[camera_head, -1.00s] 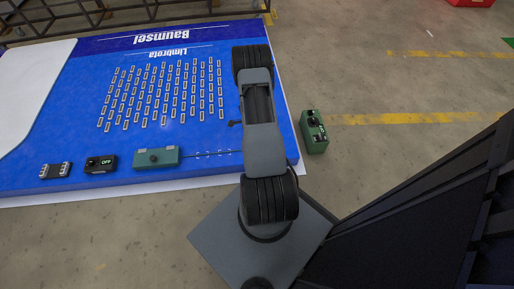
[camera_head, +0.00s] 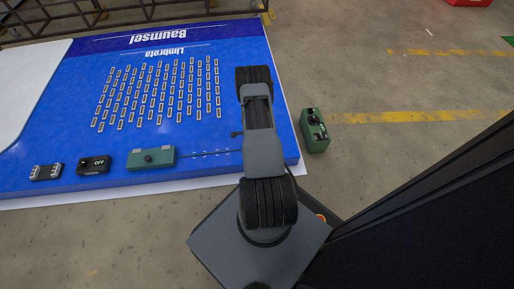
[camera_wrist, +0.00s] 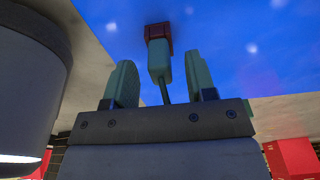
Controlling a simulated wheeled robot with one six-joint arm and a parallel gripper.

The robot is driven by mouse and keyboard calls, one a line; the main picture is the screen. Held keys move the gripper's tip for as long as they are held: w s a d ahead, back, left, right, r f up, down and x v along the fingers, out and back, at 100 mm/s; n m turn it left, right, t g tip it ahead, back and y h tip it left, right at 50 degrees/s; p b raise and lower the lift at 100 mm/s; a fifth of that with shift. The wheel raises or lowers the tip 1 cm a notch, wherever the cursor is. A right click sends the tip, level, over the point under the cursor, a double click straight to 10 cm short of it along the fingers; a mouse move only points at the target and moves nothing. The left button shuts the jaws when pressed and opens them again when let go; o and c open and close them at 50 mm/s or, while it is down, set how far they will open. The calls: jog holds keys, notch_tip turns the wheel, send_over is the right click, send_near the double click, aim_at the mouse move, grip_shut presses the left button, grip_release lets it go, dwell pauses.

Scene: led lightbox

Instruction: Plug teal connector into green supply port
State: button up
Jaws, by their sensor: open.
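The teal connector (camera_wrist: 159,62) shows in the wrist view with a red-brown end (camera_wrist: 158,33) and a dark cable at its near end. My gripper (camera_wrist: 163,75) is open, with one finger on each side of the connector and a visible gap to both. In the head view my arm covers the gripper and connector. A green box (camera_head: 314,131) with black parts on top stands on the floor just right of the blue board. A teal box (camera_head: 151,158) with a dark knob is on the board's front left part. Which box bears the supply port cannot be told.
The blue board (camera_head: 215,40) carries rows of small light rectangles. A black box marked OFF (camera_head: 94,165) and a small grey part (camera_head: 46,172) sit near its front edge. Dark metal framework (camera_head: 60,18) stands behind. The floor right of the green box is clear.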

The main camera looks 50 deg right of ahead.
jog(key=shift+f, duration=0.55)
jog(key=shift+c, duration=0.3)
grip_shut()
jog(key=shift+r, duration=0.2)
